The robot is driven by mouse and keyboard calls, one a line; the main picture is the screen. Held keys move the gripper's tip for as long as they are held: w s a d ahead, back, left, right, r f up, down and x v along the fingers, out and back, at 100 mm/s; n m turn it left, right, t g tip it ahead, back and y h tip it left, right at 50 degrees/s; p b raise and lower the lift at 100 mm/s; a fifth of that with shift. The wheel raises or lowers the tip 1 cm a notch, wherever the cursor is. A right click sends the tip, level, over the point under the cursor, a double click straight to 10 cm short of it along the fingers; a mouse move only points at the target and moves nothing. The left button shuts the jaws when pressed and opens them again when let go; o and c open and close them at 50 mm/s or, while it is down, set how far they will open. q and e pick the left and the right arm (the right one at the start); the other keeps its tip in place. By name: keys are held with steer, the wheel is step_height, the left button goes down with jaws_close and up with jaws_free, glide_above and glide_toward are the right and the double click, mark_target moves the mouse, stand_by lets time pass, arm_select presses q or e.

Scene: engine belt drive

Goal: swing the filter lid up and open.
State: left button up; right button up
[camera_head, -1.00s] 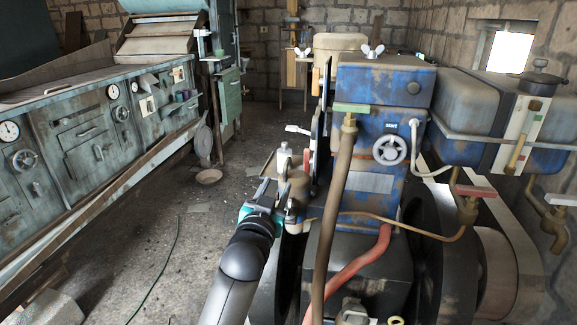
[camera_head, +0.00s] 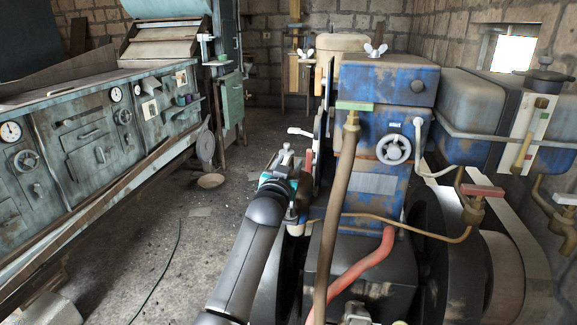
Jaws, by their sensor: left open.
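My left gripper (camera_head: 284,160) comes up from the bottom centre and is open, at the left side of the engine. Its teal-banded wrist and fingers cover most of the small brownish filter housing (camera_head: 303,183). Only a strip of the housing shows at the right of the gripper. The filter lid is largely hidden behind the gripper, so I cannot tell its angle or whether the fingers touch it. My right gripper is not in view.
A brown upright pipe (camera_head: 340,200) and red hose (camera_head: 362,262) are close to my arm. A grey control bench (camera_head: 90,130) lines the left, with open floor between.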

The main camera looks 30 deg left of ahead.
arm_select(q)
steer(key=shift+c, duration=0.2)
jaws_close()
stand_by(1.3)
